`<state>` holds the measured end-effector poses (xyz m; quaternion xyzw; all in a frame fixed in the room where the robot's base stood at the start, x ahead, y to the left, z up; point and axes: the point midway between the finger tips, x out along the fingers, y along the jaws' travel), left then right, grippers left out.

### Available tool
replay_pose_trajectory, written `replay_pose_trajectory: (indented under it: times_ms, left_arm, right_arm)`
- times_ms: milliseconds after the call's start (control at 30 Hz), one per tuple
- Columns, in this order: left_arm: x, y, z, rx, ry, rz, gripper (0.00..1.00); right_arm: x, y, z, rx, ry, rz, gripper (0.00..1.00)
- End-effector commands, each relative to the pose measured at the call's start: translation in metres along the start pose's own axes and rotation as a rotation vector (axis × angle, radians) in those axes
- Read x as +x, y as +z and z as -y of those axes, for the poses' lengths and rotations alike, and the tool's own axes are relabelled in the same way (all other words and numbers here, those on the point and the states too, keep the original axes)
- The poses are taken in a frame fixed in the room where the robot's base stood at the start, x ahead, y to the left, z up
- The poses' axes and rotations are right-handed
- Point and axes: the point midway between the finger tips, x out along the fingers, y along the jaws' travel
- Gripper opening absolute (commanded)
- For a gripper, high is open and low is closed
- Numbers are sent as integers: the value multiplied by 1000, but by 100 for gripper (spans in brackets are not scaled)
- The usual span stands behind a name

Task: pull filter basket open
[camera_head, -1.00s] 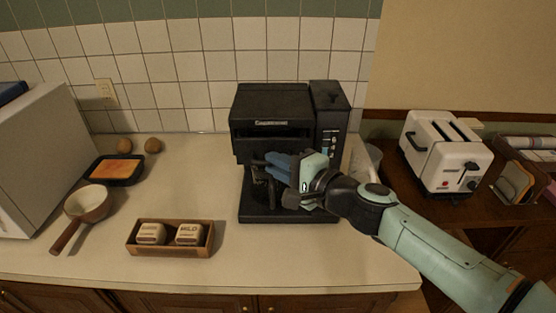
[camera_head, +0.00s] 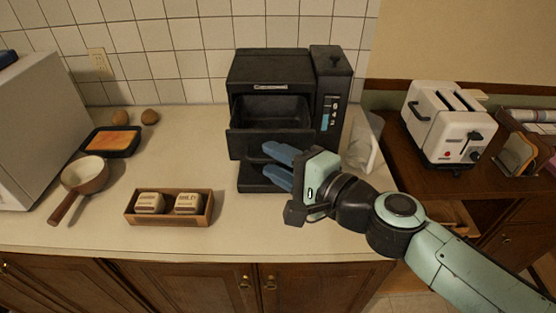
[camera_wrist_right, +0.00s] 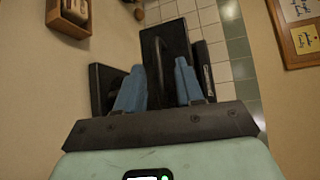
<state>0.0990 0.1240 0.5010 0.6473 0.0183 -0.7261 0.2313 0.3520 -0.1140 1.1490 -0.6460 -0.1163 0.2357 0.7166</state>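The black coffee machine (camera_head: 270,72) stands on the counter against the tiled wall. Its filter basket (camera_head: 272,108) is slid out toward me like a drawer, and its hollow inside shows from above. My right gripper (camera_head: 267,160) is in front of the basket, low by its front face. In the right wrist view, the two blue fingers (camera_wrist_right: 160,66) are spread, with the basket's dark front (camera_wrist_right: 174,40) beyond them. A dark curved handle (camera_wrist_right: 158,62) shows in the gap between the fingers. Whether a finger touches it I cannot tell. My left gripper is not in view.
A wooden box with two labelled blocks (camera_head: 131,217) sits left of the machine. A white toaster (camera_head: 440,122) stands right. The counter between box and machine is clear.

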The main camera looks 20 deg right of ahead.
Motion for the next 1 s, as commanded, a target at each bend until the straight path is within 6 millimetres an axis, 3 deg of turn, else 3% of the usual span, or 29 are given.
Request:
replay_pose_trajectory:
  times_ms: [267, 700, 1000]
  left_arm:
    - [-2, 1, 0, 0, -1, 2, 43]
    - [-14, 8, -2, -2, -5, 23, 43]
    - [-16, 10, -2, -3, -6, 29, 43]
  right_arm:
    - [-12, -1, 2, -2, -3, -3, 37]
    - [-104, 0, 2, -1, -4, -5, 37]
    - [-133, 0, 0, 0, -1, -1, 37]
